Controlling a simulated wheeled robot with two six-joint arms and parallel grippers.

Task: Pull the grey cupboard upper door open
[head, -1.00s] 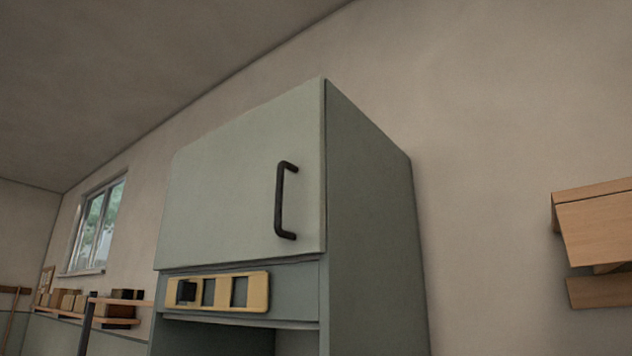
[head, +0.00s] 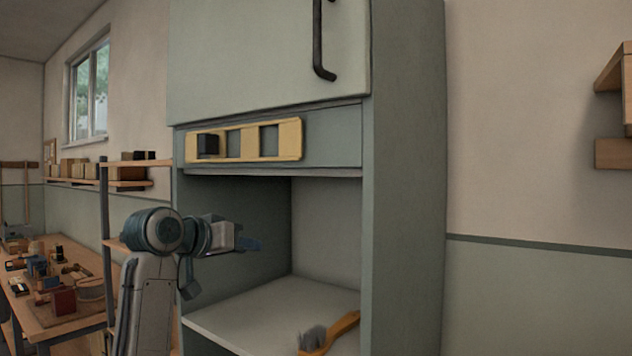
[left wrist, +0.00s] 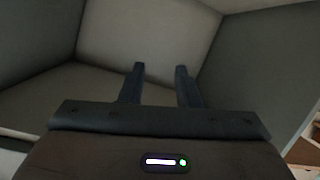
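The grey cupboard upper door (head: 255,55) is shut, and its top is cut off by the head view's upper edge. Its dark bar handle (head: 319,45) is near the right edge of the door, only its lower part showing. My left gripper (head: 256,244) is in front of the open niche below the door, well below and left of the handle. In the left wrist view its two fingers (left wrist: 159,84) stand apart with nothing between them, facing the niche's inside. My right gripper is not in view.
A yellow frame (head: 291,139) with a dark block is on the panel under the door. A brush (head: 343,329) lies on the niche floor (head: 262,312). A cluttered workbench (head: 45,325) is at left, a wooden shelf (head: 612,153) at right.

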